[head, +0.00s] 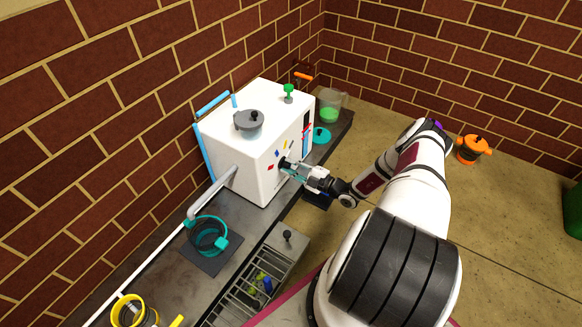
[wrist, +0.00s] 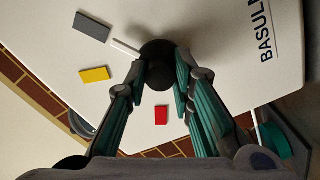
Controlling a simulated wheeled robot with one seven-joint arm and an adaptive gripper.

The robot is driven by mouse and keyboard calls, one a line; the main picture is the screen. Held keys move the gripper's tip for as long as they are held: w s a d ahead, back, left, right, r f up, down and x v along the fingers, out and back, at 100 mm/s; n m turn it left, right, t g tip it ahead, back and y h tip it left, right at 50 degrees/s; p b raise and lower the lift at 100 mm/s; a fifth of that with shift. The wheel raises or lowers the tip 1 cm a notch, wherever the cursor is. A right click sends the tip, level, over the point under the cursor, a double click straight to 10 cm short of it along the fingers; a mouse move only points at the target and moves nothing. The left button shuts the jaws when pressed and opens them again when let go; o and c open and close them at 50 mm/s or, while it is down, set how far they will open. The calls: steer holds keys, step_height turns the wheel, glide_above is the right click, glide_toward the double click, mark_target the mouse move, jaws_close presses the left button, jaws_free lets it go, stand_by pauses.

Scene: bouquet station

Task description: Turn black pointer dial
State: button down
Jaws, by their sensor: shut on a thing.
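The black pointer dial (wrist: 158,54) is a round black knob with a white pointer mark (wrist: 124,47) toward its left in the wrist view. It sits on the front face of a white box-shaped machine (head: 266,165). My gripper (wrist: 160,82) has its fingers on either side of the dial and is shut on it. In the head view my gripper (head: 289,168) reaches the machine's front from the right, and the dial is mostly hidden behind the fingers. Grey (wrist: 92,26), yellow (wrist: 94,74) and red (wrist: 162,115) marks surround the dial on the white face.
A grey lidded pot (head: 249,123) and a green knob (head: 289,92) are on top of the machine. A teal-handled pot (head: 208,235) stands left on the counter, with a slotted grey rack (head: 237,298) in front. A jug with green liquid (head: 330,107) stands behind right.

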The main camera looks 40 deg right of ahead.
steer(key=c, duration=1.4)
jaws_free()
steer(key=shift+o, duration=0.2)
steer(key=v, duration=1.2)
